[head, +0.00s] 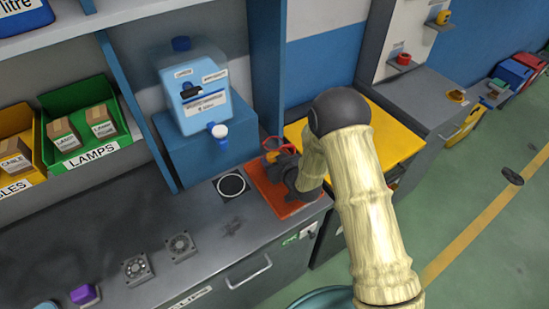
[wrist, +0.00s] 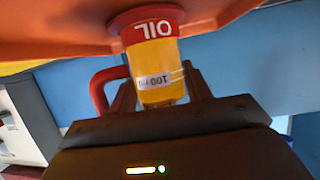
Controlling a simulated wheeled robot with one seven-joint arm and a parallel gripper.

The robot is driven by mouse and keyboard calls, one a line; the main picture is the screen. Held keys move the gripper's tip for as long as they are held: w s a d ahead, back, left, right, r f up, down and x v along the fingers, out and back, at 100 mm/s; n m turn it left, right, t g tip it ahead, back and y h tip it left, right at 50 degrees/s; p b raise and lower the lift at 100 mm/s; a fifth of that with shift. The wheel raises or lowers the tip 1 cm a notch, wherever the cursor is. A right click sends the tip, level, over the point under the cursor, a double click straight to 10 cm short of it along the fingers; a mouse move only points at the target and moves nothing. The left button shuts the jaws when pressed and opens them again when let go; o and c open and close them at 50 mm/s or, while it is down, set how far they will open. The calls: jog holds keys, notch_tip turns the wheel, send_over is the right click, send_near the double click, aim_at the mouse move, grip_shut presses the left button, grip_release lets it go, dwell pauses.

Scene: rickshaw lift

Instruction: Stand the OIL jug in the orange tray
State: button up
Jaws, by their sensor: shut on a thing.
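The orange tray (head: 262,192) lies on the grey bench top, near its right end. My gripper (head: 283,168) is low over the tray. It is shut on the OIL jug (head: 270,145), which is mostly hidden behind my gripper in the head view. In the wrist view the jug (wrist: 155,60) is yellow with a red OIL band and a red handle at left, and sits between the fingers of my gripper (wrist: 160,90). The jug's red end meets or nearly meets the orange tray (wrist: 60,25); I cannot tell whether it touches. The wrist picture shows the lettering upside down.
A blue water container (head: 192,90) with a white tap stands on a blue block just left of the tray. A yellow surface (head: 390,130) is behind my arm. Two small fans (head: 180,246) sit on the bench.

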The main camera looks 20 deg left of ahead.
jog(key=shift+f, duration=0.2)
jog(key=o, duration=1.1)
jog(key=shift+r, duration=0.1)
jog(key=shift+r, duration=0.15)
jog(key=shift+s+d, duration=0.1)
jog(key=shift+d, duration=0.1)
jog(key=b+v, duration=0.3)
jog(key=v, duration=0.8)
jog(key=shift+s+d+r, duration=0.15)
jog(key=shift+s+r, duration=0.05)
